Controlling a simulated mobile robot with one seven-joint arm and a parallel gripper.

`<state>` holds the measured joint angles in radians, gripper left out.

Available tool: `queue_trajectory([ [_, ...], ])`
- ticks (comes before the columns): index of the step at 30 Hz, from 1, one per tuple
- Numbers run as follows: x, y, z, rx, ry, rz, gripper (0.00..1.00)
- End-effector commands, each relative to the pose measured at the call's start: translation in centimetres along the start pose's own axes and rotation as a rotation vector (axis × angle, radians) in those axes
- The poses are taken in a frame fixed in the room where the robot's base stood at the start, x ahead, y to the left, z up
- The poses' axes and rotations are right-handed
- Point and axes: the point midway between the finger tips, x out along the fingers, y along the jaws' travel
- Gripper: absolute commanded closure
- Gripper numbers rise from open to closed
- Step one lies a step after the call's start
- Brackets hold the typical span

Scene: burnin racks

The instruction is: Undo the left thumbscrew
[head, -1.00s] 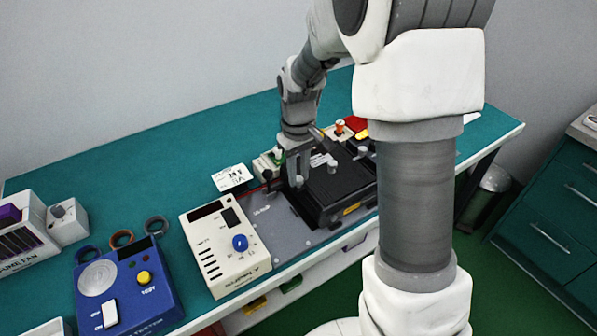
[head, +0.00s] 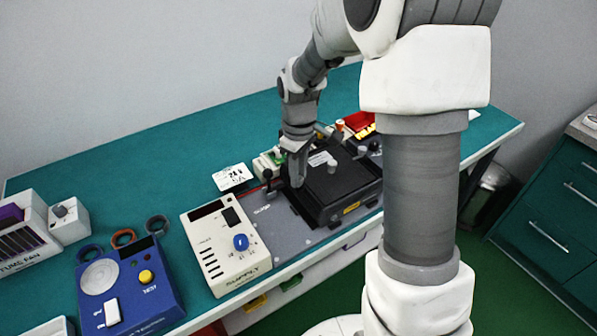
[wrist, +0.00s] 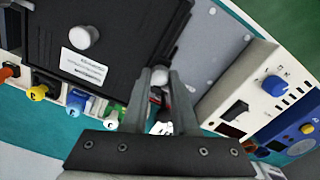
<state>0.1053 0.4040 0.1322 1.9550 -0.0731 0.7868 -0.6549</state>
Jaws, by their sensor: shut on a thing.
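The black fixture box (head: 335,185) sits on a grey plate on the bench, with a pale round knob (head: 332,166) on its lid; the knob also shows in the wrist view (wrist: 83,37). My gripper (head: 297,182) points down at the box's left edge. In the wrist view my gripper (wrist: 160,74) is shut on the left thumbscrew (wrist: 158,77), a small pale grey head at the edge of the box. The fingers hide most of it, and the head view does not show it.
A cream supply unit (head: 228,245) with a blue knob stands left of the fixture. A blue tester (head: 128,290) is farther left. A white label card (head: 232,177) lies behind.

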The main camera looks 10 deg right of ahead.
Motion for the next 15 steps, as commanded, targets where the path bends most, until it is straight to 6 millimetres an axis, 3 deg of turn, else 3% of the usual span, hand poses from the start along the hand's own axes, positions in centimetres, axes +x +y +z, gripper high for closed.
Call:
queue_trajectory([
  [5,0.04,-0.01,0.06,0.001,-0.001,-0.001,1.00],
  [6,0.04,-0.01,0.06,0.001,-0.001,-0.001,0.70],
  [9,0.04,-0.01,0.05,0.001,-0.001,-0.001,0.52],
  [11,0.03,-0.01,0.05,0.001,-0.001,-0.001,0.43],
  [15,0.02,0.00,0.03,0.001,-0.001,0.000,0.43],
])
